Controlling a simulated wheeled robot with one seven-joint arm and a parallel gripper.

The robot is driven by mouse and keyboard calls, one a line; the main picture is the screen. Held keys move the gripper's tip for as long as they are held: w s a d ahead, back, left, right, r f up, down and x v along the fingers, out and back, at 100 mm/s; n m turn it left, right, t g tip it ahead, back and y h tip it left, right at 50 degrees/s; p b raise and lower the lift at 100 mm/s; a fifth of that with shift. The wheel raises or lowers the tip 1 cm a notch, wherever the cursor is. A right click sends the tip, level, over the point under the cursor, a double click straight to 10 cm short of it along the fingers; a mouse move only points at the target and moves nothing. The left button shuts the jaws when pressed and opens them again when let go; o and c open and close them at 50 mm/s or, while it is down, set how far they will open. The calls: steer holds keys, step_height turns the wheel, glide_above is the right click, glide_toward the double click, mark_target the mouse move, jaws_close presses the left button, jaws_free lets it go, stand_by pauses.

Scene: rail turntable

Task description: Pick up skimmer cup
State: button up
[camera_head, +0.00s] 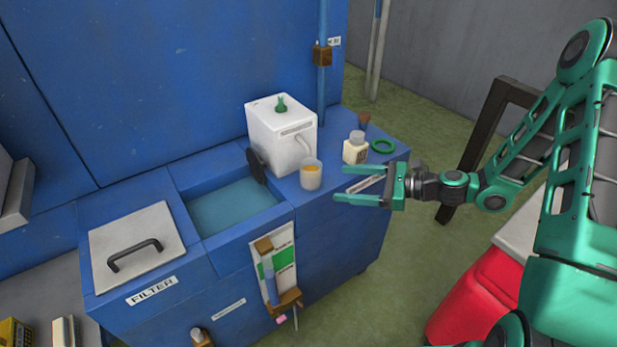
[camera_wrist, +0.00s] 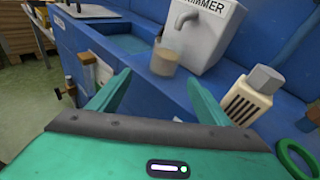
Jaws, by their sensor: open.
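The skimmer cup (camera_head: 311,175) is a small translucent cup with an amber-coloured content, upright on the blue bench top. It stands under the spout of the white skimmer box (camera_head: 277,132). In the wrist view the cup (camera_wrist: 163,62) is ahead of my gripper, below the grey spout, and looks beige. My green gripper (camera_head: 362,185) is open and empty, to the right of the cup in the head view and apart from it. In the wrist view the two fingers (camera_wrist: 155,95) spread either side of the picture's middle, with the cup beyond their tips.
A white capped bottle (camera_head: 355,150) and a green ring (camera_head: 382,146) stand close to the right of the cup. A water basin (camera_head: 232,205) opens to the left, beside the filter lid (camera_head: 136,246). A blue pipe (camera_head: 322,90) rises behind.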

mark_target(311, 176)
steer(key=shift+m+t+y, duration=0.3)
steer(key=shift+m+t, duration=0.1)
steer(key=shift+m, duration=0.5)
steer(key=x, duration=0.4)
steer(key=w+x, duration=0.1)
steer(key=x, duration=0.1)
steer(key=shift+d+r, duration=0.1)
steer(key=shift+r, duration=0.2)
steer(key=shift+s+x, duration=0.15)
steer(key=shift+x, duration=1.2)
steer(key=shift+s+x, duration=0.2)
steer(key=shift+x, duration=1.15)
steer(key=shift+f, duration=0.2)
steer(key=c, duration=1.1)
